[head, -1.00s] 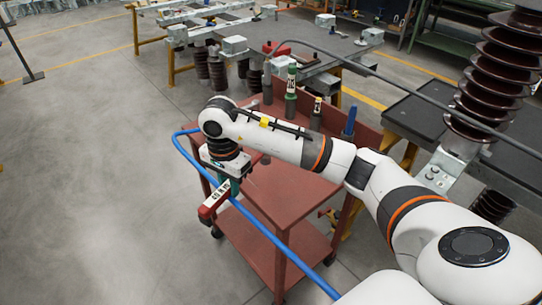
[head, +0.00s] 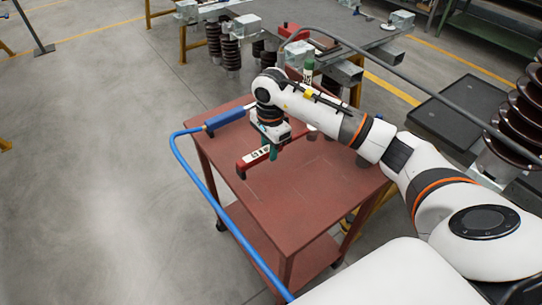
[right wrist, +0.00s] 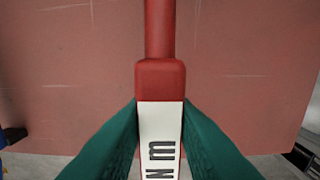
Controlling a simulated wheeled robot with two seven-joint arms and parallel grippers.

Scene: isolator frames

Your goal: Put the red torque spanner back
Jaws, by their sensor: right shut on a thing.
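The red torque spanner (head: 246,164) is held over the red trolley top (head: 312,205). It has a red body and a white label with dark lettering. My right gripper (head: 273,152) is shut on it from above. In the right wrist view, the green fingers (right wrist: 160,108) press on both sides of the spanner's white label (right wrist: 160,140), and its red shaft (right wrist: 159,30) points away over the trolley top (right wrist: 60,60). Whether the spanner touches the surface is unclear. My left gripper is out of view.
A green-handled tool (head: 308,70) stands upright behind my right arm. The trolley's near top is clear.

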